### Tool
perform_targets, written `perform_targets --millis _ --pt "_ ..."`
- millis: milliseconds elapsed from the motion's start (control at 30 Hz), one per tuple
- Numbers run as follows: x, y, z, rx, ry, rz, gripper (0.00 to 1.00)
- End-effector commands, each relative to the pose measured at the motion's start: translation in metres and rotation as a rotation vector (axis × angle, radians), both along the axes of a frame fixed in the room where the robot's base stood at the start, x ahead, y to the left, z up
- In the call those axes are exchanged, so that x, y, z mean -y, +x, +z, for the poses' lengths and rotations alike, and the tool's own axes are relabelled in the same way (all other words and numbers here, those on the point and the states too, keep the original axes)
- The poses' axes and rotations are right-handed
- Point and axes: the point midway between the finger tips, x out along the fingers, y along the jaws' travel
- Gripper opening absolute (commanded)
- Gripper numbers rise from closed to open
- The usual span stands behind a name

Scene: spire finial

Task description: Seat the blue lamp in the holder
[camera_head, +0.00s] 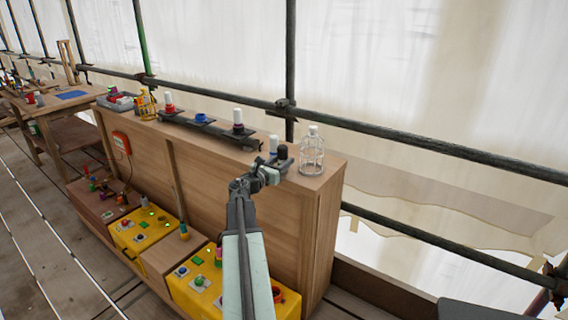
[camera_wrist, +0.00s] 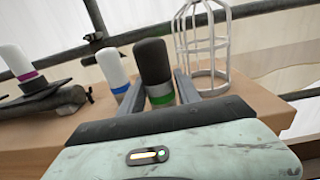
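The blue lamp, a white dome with a blue band, stands on the near end of the wooden counter in the head view (camera_head: 274,144) and at left centre in the wrist view (camera_wrist: 112,67). A black-topped lamp with a green band (camera_wrist: 152,62) stands just right of it. My gripper (camera_wrist: 158,92) is open; its fingers flank the black-topped lamp in the picture, with the blue lamp outside the left finger. Whether a finger touches either lamp I cannot tell. The holder is a black rail (camera_head: 215,133) with an empty blue socket (camera_head: 201,118) between two seated lamps.
A white wire cage (camera_head: 312,152) stands close right of my gripper. The seated lamps have red (camera_head: 168,104) and purple (camera_head: 238,121) bands. A dark scaffold pipe (camera_head: 340,121) runs behind the counter. Yellow boxes (camera_head: 205,285) with coloured parts lie below.

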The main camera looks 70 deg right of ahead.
Motion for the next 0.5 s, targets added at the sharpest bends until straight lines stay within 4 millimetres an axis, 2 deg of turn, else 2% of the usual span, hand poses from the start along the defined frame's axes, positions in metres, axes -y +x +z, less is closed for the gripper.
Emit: perform_targets --millis 33,133,367,467,500 --pt "0.013 -0.002 -0.001 0.0 0.0 -0.003 0.39" --pt "0.028 -0.006 -0.001 0.001 0.0 -0.002 0.39" --pt "0.031 -0.008 -0.001 0.001 0.0 -0.002 0.39" --pt "0.031 -0.008 -0.001 0.001 0.0 -0.002 0.14" --pt "0.031 -0.008 -0.001 0.001 0.0 -0.002 0.03"
